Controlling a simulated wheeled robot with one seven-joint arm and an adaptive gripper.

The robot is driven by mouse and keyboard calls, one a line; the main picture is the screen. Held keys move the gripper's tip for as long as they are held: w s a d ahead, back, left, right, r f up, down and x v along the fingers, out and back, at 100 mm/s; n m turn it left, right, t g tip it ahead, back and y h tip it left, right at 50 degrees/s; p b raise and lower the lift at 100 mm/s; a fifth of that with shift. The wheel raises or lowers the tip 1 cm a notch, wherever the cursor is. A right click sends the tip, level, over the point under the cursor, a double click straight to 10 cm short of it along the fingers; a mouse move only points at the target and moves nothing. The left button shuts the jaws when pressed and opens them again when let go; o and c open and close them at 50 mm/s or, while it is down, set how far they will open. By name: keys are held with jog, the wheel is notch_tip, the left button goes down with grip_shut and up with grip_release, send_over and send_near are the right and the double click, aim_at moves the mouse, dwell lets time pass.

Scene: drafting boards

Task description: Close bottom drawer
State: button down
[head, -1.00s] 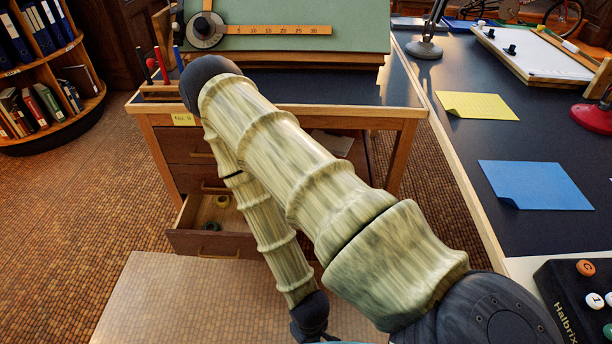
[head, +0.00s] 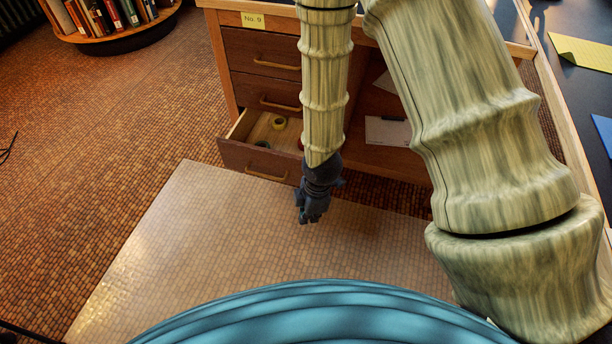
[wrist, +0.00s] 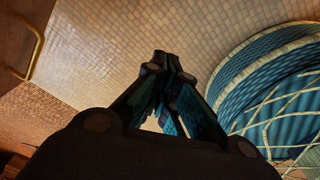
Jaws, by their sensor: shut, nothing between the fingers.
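The bottom drawer (head: 259,161) of the wooden desk stands pulled out in the head view, with a small yellow-green roll (head: 279,123) inside it. Its front has a brass handle (head: 267,175). A brass handle (wrist: 34,45) also shows at the left edge of the wrist view. My gripper (head: 306,217) points down in front of the desk, to the right of the drawer handle and apart from it. Its fingers (wrist: 165,62) are together and empty in the wrist view. My forearm hides the right part of the drawer.
Two drawers above, the upper (head: 262,57) and the middle (head: 265,93), are shut. An open shelf at the right holds papers (head: 388,131). A clear floor mat (head: 170,240) lies before the desk. A bookshelf (head: 115,22) stands at the back left.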

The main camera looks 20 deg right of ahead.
jog(key=w+r+n+t+h+b, duration=0.25)
jog(key=w+r+n+b, duration=0.35)
jog(key=w+r+n, duration=0.45)
jog(key=w+d+f+b, duration=0.2)
jog(key=w+f+b, duration=0.1)
jog(key=f+b, duration=0.1)
jog(key=w+d+f+n+b, duration=0.1)
jog(key=w+d+f+b, duration=0.1)
jog(key=f, duration=0.5)
jog(key=shift+w+f+g+b, duration=0.15)
jog(key=shift+w+g+b, duration=0.3)
jog(key=shift+b, duration=0.6)
jog(key=shift+w, duration=0.1)
